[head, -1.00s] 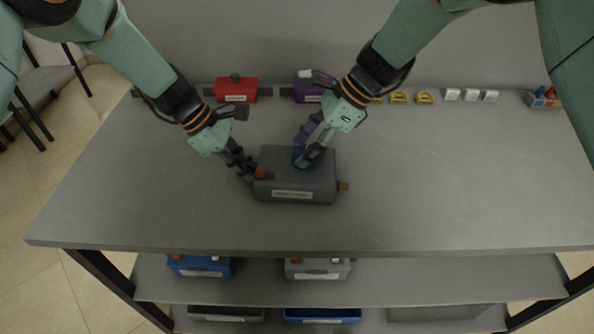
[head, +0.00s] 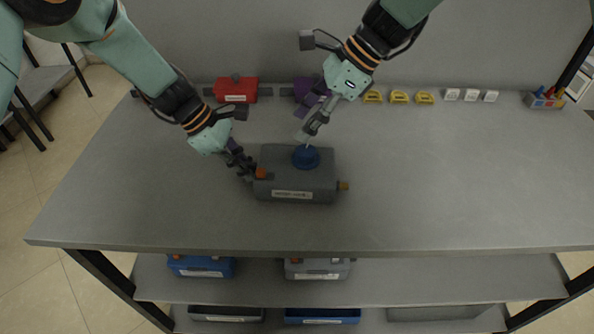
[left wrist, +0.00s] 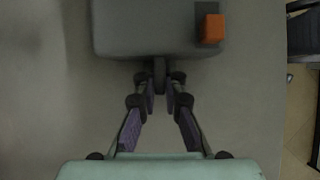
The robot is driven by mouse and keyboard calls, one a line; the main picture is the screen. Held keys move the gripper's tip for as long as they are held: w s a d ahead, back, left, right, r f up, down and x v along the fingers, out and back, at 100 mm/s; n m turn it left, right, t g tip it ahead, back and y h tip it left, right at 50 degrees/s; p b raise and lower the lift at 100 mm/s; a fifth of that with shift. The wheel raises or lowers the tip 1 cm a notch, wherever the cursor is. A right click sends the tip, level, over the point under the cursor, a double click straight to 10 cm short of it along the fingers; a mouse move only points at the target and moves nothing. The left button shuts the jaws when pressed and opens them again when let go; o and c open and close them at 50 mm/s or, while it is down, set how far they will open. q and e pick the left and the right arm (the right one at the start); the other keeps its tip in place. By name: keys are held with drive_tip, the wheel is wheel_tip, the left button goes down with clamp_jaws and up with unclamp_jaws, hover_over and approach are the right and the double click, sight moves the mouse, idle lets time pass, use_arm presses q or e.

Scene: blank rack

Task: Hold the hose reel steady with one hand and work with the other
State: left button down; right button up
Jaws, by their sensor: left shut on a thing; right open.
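The hose reel appears to be the grey box (head: 295,180) with a label on its front, a blue round knob (head: 306,157) on top, an orange block (head: 261,173) at its left and a brass-coloured stub (head: 343,186) at its right. It sits on the bench top. My left gripper (head: 246,172) is shut at the box's left end. In the left wrist view its fingers close on a small dark tab (left wrist: 159,75) of the grey box (left wrist: 150,28). The orange block (left wrist: 212,28) shows there too. My right gripper (head: 306,132) is open, just above and behind the blue knob.
A red box (head: 236,90) and a purple box (head: 306,88) stand at the bench's back edge. Yellow pieces (head: 398,97), white blocks (head: 470,95) and a grey bin (head: 544,100) are to the right. The bench top (head: 450,180) is clear at the right.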

use_arm(q)
drive_tip(key=shift+f, duration=0.1)
use_arm(e)
drive_tip(key=shift+r, duration=0.1)
use_arm(q)
drive_tip(key=c, duration=1.4)
unclamp_jaws()
use_arm(e)
drive_tip(key=shift+w, duration=0.1)
use_arm(q)
drive_tip(key=shift+o, duration=0.2)
